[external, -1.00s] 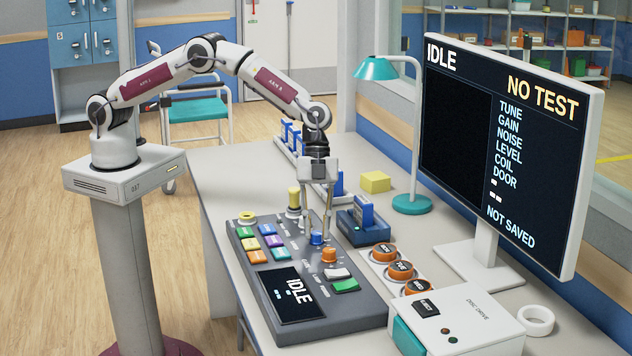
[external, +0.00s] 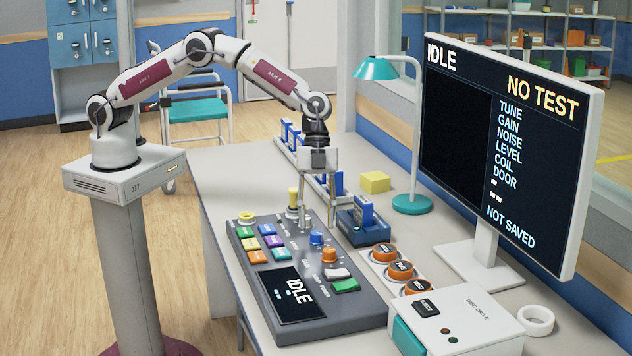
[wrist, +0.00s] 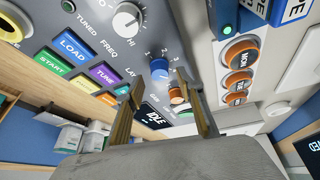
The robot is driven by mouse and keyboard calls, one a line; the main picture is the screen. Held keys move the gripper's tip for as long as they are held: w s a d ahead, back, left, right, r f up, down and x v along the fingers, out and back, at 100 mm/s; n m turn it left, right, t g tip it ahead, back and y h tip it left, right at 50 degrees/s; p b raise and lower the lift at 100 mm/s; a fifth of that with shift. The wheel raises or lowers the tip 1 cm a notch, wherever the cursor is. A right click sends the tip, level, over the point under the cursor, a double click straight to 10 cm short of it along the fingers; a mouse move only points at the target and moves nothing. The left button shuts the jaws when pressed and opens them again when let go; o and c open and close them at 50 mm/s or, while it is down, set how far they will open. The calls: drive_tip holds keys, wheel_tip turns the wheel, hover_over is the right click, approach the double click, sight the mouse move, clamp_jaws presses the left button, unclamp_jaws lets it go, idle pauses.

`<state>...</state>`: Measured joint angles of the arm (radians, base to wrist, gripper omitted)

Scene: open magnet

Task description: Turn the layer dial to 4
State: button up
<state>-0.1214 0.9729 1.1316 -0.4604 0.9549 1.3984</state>
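My gripper (external: 317,224) points down just above and behind the blue dial. Its fingers are apart and empty, and in the wrist view (wrist: 160,82) the blue dial shows between them. The console screen (external: 290,297) reads IDLE.

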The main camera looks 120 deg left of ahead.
hover_over(318, 219)
drive_tip(key=shift+s+r, duration=0.1)
drive_tip(key=shift+r, duration=0.15)
idle(0.3)
drive_tip(key=shift+r, duration=0.1)
idle(0.5)
drive_tip(key=shift+s+r, duration=0.15)
drive_tip(key=shift+r, duration=0.4)
drive_tip(key=s+d+r+n+t+y, duration=0.1)
drive_tip(key=s+d+r+n, duration=0.25)
drive_tip(key=s+r, duration=0.6)
drive_tip(key=s+d+r+n+y, duration=0.15)
drive_tip(key=s+d+r, duration=0.25)
drive_tip(key=s+r, duration=0.55)
drive_tip(key=s+d+r+n+t+y, duration=0.1)
drive_tip(key=s+r+n, duration=0.1)
drive_tip(key=s, duration=0.9)
drive_tip(key=s+d+r+n+t, duration=0.1)
drive_tip(key=s+n, duration=0.3)
drive_tip(key=s, duration=0.7)
drive_tip(key=shift+s+r+n+t+y, duration=0.3)
drive_tip(key=shift+s+r+n+y, duration=0.1)
drive_tip(key=shift+r, duration=0.25)
